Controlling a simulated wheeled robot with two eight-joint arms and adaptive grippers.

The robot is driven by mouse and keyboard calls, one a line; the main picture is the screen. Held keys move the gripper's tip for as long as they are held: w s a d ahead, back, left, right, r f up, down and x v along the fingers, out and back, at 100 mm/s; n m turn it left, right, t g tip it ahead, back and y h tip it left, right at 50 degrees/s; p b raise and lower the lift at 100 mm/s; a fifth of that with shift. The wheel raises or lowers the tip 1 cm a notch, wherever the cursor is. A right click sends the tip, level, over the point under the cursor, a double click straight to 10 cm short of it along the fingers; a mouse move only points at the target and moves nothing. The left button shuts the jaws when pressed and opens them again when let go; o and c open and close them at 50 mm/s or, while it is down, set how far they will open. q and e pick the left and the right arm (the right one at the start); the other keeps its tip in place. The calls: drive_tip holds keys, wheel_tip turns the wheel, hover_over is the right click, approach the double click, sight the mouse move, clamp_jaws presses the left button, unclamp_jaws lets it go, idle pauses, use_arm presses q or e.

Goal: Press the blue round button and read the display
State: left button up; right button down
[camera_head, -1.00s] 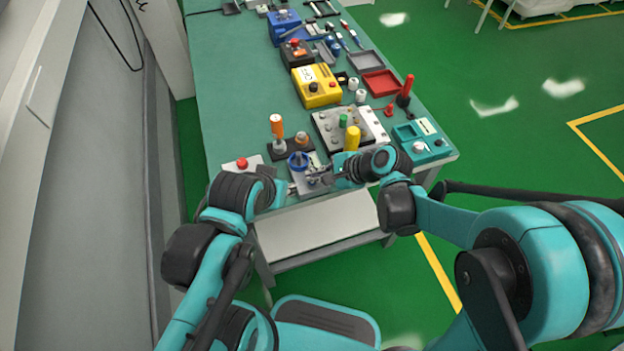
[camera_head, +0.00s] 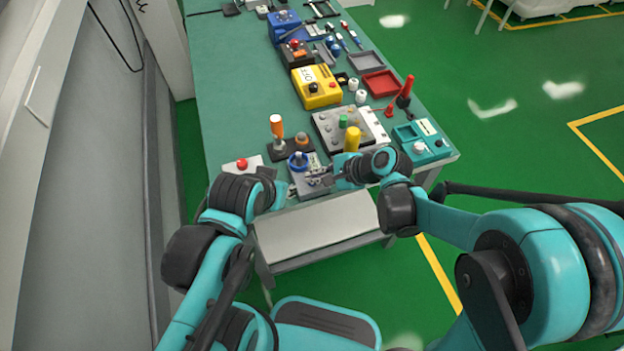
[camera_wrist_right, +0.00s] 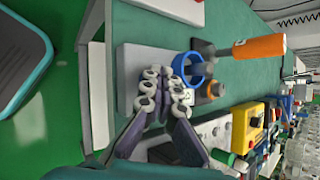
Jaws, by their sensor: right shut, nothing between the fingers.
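The blue round part (camera_head: 298,160), which looks like a ring or collar, is on a small grey box (camera_head: 309,189) at the near end of the green table. I cannot read any display. My right gripper (camera_head: 318,178) is shut and empty over the grey box, just beside the blue part. In the right wrist view its fingertips (camera_wrist_right: 165,80) are close to the blue part; contact is unclear. My left gripper's fingers are not clear beside the box.
A red button (camera_head: 242,164) on a pale base is to the left. An orange-handled lever (camera_head: 276,126) stands behind. The table's left side is clear.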

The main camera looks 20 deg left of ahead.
sight(317, 185)
drive_tip(key=shift+r+p, duration=0.35)
drive_tip(key=shift+r, duration=0.25)
drive_tip(key=shift+r, duration=0.1)
wheel_tip(317, 185, up, 5)
drive_tip(key=p, duration=0.4)
idle(0.6)
drive_tip(key=s+d+r+n+t+h, duration=0.1)
drive_tip(key=s+d+r+n+h, duration=0.1)
drive_tip(key=d, duration=0.8)
drive_tip(key=s+d+r+n+t+h, duration=0.2)
drive_tip(key=s+d+n+h, duration=0.2)
drive_tip(key=d, duration=0.6)
drive_tip(key=s+d+r+n+t+h, duration=0.2)
drive_tip(key=s+d+n+h, duration=0.1)
drive_tip(key=d, duration=0.7)
drive_tip(key=s+n, duration=0.1)
drive_tip(key=n, duration=0.1)
drive_tip(key=shift+n, duration=0.4)
